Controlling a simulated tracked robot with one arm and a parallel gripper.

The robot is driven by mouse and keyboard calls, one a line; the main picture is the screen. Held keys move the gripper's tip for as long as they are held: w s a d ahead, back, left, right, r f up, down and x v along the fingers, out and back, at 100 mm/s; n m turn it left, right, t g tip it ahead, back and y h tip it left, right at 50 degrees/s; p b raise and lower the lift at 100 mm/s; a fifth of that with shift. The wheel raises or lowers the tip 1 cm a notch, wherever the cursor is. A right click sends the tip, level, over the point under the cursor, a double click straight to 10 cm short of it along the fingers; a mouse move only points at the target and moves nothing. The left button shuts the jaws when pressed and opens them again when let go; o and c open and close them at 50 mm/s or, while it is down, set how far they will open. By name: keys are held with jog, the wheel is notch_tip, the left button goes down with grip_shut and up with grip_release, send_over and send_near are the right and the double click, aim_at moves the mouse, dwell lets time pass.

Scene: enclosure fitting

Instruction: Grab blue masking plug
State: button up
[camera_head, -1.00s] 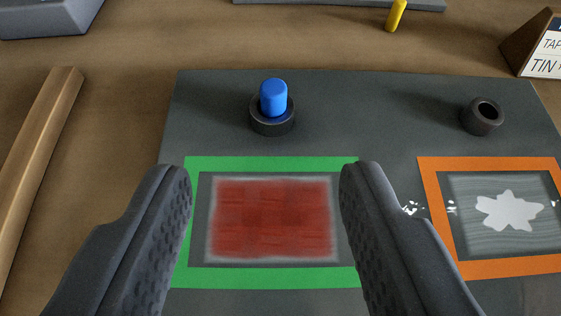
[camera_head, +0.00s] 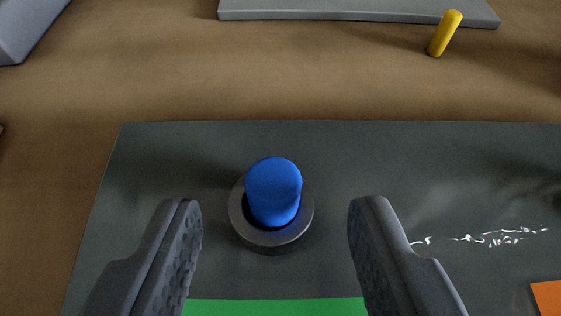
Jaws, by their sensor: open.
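The blue masking plug (camera_head: 273,190) is a short rounded cylinder. It stands upright in a dark round ring holder (camera_head: 242,222) on the dark grey mat. My gripper (camera_head: 275,212) is open and empty. Its two dark textured fingers show at the lower left and lower right. In the picture the plug and its holder lie between the fingertips, with a gap on both sides. I cannot tell how high the fingertips are above the mat.
The dark mat (camera_head: 420,160) lies on a brown table (camera_head: 180,70). A green border strip (camera_head: 275,307) and an orange corner (camera_head: 548,297) show at the bottom. White shiny marks (camera_head: 490,239) lie at right. A yellow peg (camera_head: 444,33) and a grey slab (camera_head: 350,10) are at the back.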

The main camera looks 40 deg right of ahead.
aim_at(274, 201)
jog(key=shift+x, duration=1.45)
jog(key=shift+c, duration=0.4)
grip_shut()
